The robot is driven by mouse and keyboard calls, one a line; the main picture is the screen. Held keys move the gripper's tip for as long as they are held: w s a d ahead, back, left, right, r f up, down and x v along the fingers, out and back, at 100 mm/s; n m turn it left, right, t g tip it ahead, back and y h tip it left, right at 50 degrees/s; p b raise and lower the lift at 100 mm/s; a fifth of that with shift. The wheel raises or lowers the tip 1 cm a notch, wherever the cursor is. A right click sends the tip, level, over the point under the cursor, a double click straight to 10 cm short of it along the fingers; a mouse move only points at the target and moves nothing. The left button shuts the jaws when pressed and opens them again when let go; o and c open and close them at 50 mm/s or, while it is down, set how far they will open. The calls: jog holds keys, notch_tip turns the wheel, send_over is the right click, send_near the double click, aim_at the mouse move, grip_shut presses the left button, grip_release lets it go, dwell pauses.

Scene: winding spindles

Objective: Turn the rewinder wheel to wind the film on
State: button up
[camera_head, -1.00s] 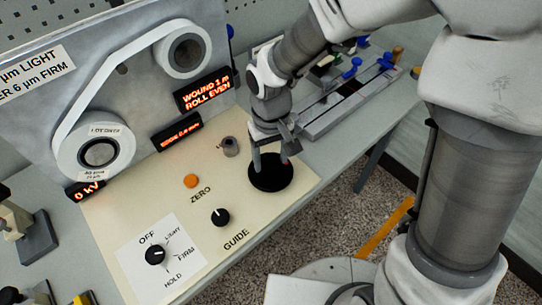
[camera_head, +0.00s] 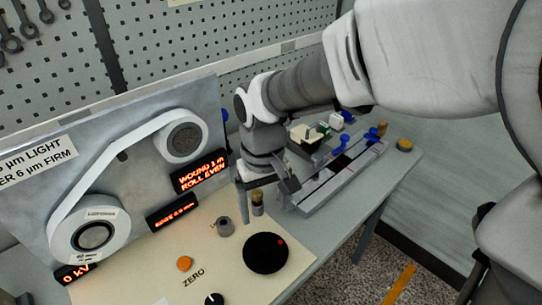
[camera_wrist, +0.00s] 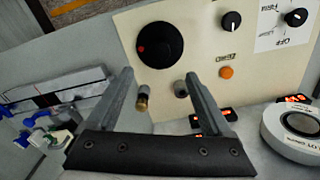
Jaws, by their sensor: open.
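The rewinder wheel, a black disc (camera_head: 266,253) with a red dot, lies on the cream panel (camera_head: 228,272); it also shows in the wrist view (camera_wrist: 160,45). My gripper (camera_head: 262,208) is open above the panel's back edge, apart from the wheel. In the wrist view its two fingers (camera_wrist: 160,75) are spread, with a small brass-tipped post (camera_wrist: 142,100) showing between them near the left finger. White film runs from the lower roll (camera_head: 70,236) to the upper right roll (camera_head: 165,148). A display (camera_head: 201,172) reads "WOUND 1 m ROLL EVEN".
A grey knob (camera_head: 225,227), an orange button (camera_head: 184,263) and a black guide knob (camera_head: 214,299) are near the wheel. A slotted fixture with blue handles (camera_head: 340,172) stands on the bench to the right. A pegboard wall is behind.

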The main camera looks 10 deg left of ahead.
notch_tip(320, 180, up, 6)
jog(key=shift+f, duration=0.15)
dwell(1.1)
